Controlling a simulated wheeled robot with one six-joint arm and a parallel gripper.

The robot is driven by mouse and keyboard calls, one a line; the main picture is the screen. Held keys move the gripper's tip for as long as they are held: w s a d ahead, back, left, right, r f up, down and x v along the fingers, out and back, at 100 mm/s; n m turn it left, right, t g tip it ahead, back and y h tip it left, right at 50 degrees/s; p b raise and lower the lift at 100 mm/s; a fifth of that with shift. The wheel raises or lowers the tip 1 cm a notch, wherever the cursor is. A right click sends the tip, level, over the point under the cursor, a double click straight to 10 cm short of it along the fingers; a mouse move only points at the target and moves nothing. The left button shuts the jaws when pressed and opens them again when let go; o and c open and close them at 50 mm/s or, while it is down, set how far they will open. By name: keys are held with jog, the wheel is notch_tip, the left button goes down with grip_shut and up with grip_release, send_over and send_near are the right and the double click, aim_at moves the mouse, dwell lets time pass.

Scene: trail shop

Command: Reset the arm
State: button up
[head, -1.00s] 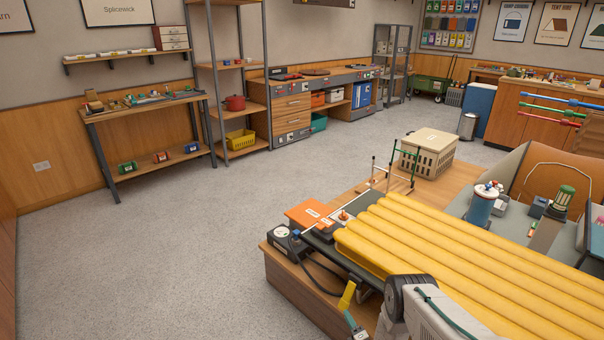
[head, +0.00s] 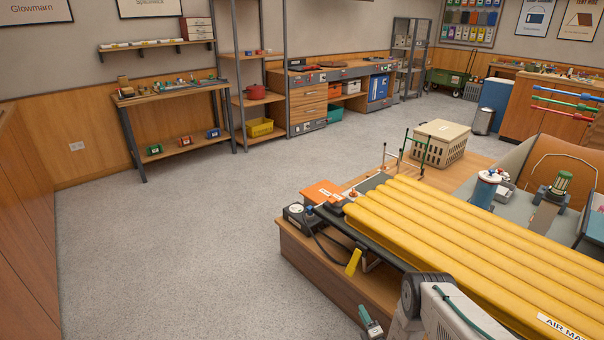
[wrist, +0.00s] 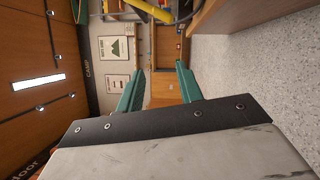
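My gripper (wrist: 160,78) shows in the wrist view as two teal fingers well apart, with nothing between them. In the head view, a small teal and grey part of my gripper (head: 370,323) shows at the bottom edge, low beside the wooden platform (head: 325,265). My grey and white arm fills the bottom right of that view. The gripper appears clear of the platform, though the exact gap cannot be told.
A yellow air mattress (head: 450,235) lies on the platform, close beside my arm. A beige crate (head: 440,143) stands behind. The grey floor (head: 170,250) at left is open.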

jog(key=s+f+m+g+h, duration=0.2)
jog(key=s+f+m+g, duration=0.2)
jog(key=f+m+g, duration=0.45)
jog(key=s+d+r+m+g+h, duration=0.1)
jog(key=s+d+r+m+g, duration=0.2)
jog(key=r, duration=1)
jog(key=s+d+r+m+g+h, duration=0.15)
jog(key=r+m+g, duration=0.25)
jog(key=r, duration=1)
jog(key=s+d+r+m+g+h, duration=0.1)
jog(key=d+r+m+g+h, duration=0.2)
jog(key=r, duration=1)
jog(key=s+a+r+m+t+y, duration=0.1)
jog(key=s+a+r+m, duration=0.1)
jog(key=s+r, duration=1.4)
jog(key=s+a+r+m+t, duration=0.1)
jog(key=s+a+r+m, duration=0.1)
jog(key=s+r, duration=1.4)
notch_tip(320, 180, up, 5)
jog(key=shift+r+m+y, duration=0.2)
jog(key=shift+m+y, duration=0.15)
jog(key=shift+m, duration=0.4)
